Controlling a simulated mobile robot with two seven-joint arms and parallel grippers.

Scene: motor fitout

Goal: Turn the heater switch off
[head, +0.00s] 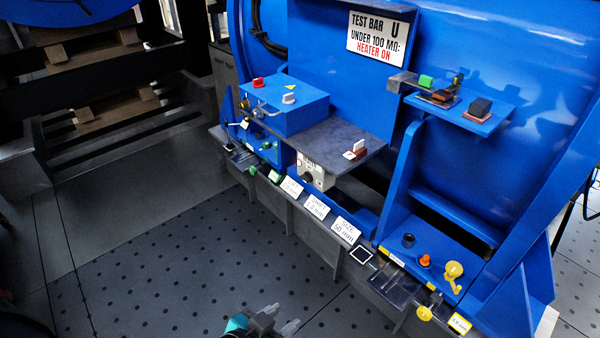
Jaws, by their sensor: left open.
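My left gripper (281,319) shows at the bottom edge, above the dark perforated floor. Its two grey fingers are apart, with nothing between them, and it is well away from the blue machine. No switch carries a heater label that I can read. A blue box (305,112) on the machine carries a red knob (257,82) and a grey knob (289,98) beside a yellow triangle. A small light grey unit (318,178) sits below the grey shelf; its details are too small to tell.
The grey shelf (350,132) juts out and bears a small red and white piece (355,150). A blue shelf (490,116) at right holds small blocks. Yellow parts (453,272) stand at lower right. Labels (317,206) line the front edge. The perforated floor (180,260) is clear.

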